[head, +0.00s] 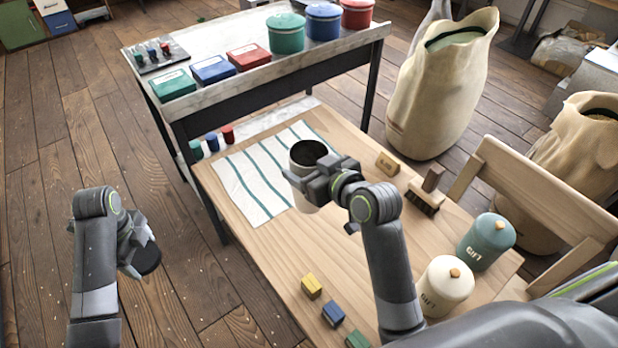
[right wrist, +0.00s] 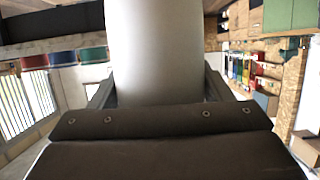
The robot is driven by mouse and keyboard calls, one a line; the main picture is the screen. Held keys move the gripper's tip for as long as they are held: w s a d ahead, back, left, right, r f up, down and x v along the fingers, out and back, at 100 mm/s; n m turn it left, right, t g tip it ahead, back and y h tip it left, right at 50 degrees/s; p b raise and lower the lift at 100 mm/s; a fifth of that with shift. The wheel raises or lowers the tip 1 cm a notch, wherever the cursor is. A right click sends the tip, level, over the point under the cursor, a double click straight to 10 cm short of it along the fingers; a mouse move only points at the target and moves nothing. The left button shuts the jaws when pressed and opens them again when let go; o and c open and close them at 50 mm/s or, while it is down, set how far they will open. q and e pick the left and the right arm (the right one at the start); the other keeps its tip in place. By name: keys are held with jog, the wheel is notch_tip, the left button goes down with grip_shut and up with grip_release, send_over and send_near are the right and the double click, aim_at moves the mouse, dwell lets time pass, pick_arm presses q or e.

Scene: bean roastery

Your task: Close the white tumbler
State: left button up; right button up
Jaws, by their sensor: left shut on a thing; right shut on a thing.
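The white tumbler (head: 304,206) stands upright over the striped cloth's right edge, its top open and dark inside. My right gripper (head: 318,182) is shut around its side; I cannot tell whether its base touches the table. In the right wrist view the tumbler (right wrist: 157,50) fills the space between the fingers. My left gripper (head: 140,240) is shut on a dark round lid (head: 148,261), out over the floor left of the table and well apart from the tumbler. The arm partly hides the lid.
The striped cloth (head: 247,187) lies on the wooden table (head: 275,245). Small coloured blocks (head: 332,314), a brush (head: 425,201), a wooden block (head: 387,163) and two lidded canisters (head: 486,242) are near the tumbler. A side table (head: 270,75) with tins and boxes stands behind.

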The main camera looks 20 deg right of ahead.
jog(key=shift+r, duration=0.4)
jog(key=d+r+m+h, duration=0.2)
jog(key=r, duration=0.5)
jog(key=s+d+r+m+h, duration=0.1)
jog(key=d+r+m+h, duration=0.1)
jog(key=r, duration=0.6)
jog(key=shift+d+r+t+h, duration=0.2)
jog(key=shift+d+t+h, duration=0.2)
jog(key=shift+s+f, duration=0.1)
